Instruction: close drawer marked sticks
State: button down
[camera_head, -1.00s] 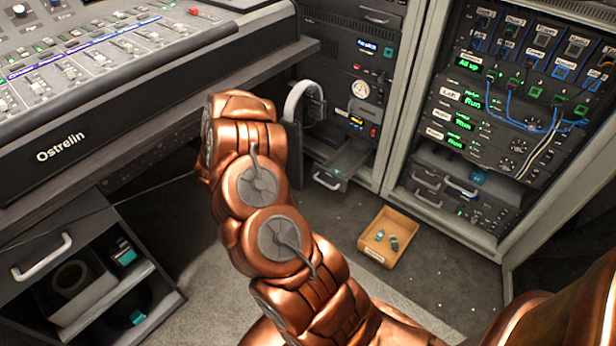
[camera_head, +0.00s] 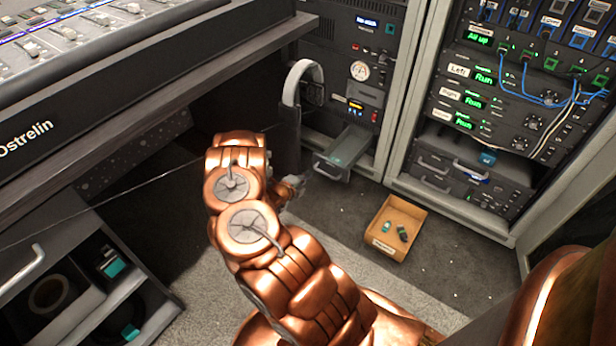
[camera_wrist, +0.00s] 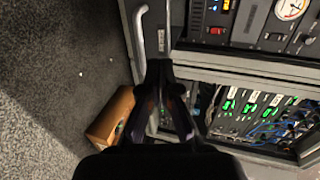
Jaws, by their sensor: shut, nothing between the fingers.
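A small grey drawer (camera_head: 347,148) stands pulled out low in the left rack, its handle facing out over the floor. I cannot read any label on it in the head view. The wrist view shows a pale bar handle (camera_wrist: 141,32) on a grey front at the top, with a small tag too small to read. My gripper (camera_wrist: 160,66) is shut and empty; its dark fingers point toward that front and overlap its lower end in the picture. I cannot tell whether they touch. In the head view my copper arm hides most of the gripper, which shows left of the drawer.
A cardboard box (camera_head: 396,228) with small items lies on the carpet. Another rack (camera_head: 478,120) with cables stands to the right. Headphones (camera_head: 303,83) hang beside the left rack. A compartment unit (camera_head: 75,290) with a handle sits under the console (camera_head: 90,85) at left.

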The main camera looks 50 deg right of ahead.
aim_at(326, 161)
jog(key=b+x, duration=0.1)
jog(key=x, duration=0.3)
jog(key=b+x, duration=0.1)
jog(key=x, duration=0.4)
jog(key=shift+d+r, duration=0.15)
jog(key=shift+d, duration=0.8)
